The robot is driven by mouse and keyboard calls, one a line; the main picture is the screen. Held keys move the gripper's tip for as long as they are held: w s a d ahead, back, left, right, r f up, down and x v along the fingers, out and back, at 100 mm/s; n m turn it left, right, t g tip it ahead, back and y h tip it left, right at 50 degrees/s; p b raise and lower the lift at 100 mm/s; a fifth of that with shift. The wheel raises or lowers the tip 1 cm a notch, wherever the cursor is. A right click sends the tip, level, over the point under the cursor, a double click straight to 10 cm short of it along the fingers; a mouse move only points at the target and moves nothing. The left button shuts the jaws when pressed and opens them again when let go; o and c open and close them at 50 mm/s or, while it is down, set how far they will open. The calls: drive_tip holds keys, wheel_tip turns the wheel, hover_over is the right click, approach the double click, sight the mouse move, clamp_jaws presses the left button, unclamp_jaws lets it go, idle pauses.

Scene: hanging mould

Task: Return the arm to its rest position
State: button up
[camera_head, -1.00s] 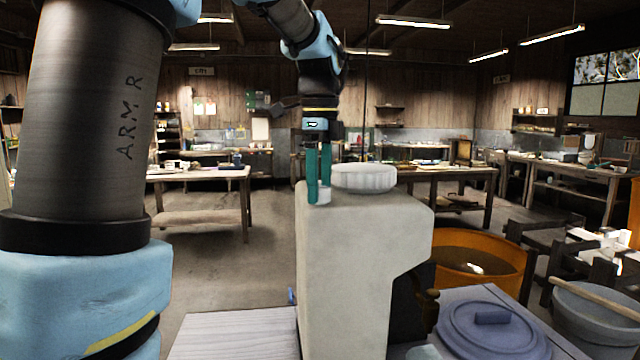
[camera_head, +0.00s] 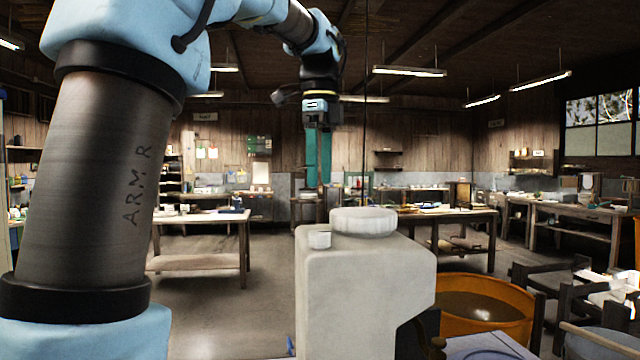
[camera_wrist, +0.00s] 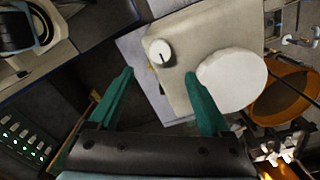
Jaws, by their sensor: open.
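My gripper (camera_head: 318,184) hangs pointing down, with its green fingers apart and nothing between them. In the head view it shows above the pale plaster mould (camera_head: 350,290), clear of it. The mould is a blocky cream body. On its top are a small white knob-like piece (camera_head: 319,240) at the left and a wide ribbed white cap (camera_head: 364,222). In the wrist view the small piece (camera_wrist: 159,52) and the wide cap (camera_wrist: 232,80) lie beyond the open green fingers (camera_wrist: 160,88). A thin dark line rises above the mould.
An orange tub (camera_head: 480,305) of brown liquid stands right of the mould. A wooden table (camera_head: 200,218) is behind at left and another (camera_head: 448,215) behind at right. A grey bucket (camera_head: 600,345) is at lower right. The air around the gripper looks free.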

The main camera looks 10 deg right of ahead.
idle(0.3)
drive_tip(key=w+a+f+n+p, duration=0.2)
drive_tip(key=a+f+n+p, duration=0.3)
drive_tip(key=a+f+n, duration=0.75)
drive_tip(key=s+a+f+n+p, duration=0.2)
drive_tip(key=s+a+f+n, duration=0.1)
drive_tip(key=s+f+n, duration=0.2)
drive_tip(key=s+a+f+n+t+p, duration=0.1)
drive_tip(key=s+a+f+n, duration=0.3)
drive_tip(key=f, duration=0.3)
drive_tip(key=shift+s+a+f+n+t+p, duration=0.3)
drive_tip(key=shift+s+f+n+p, duration=0.1)
drive_tip(key=shift+n, duration=0.35)
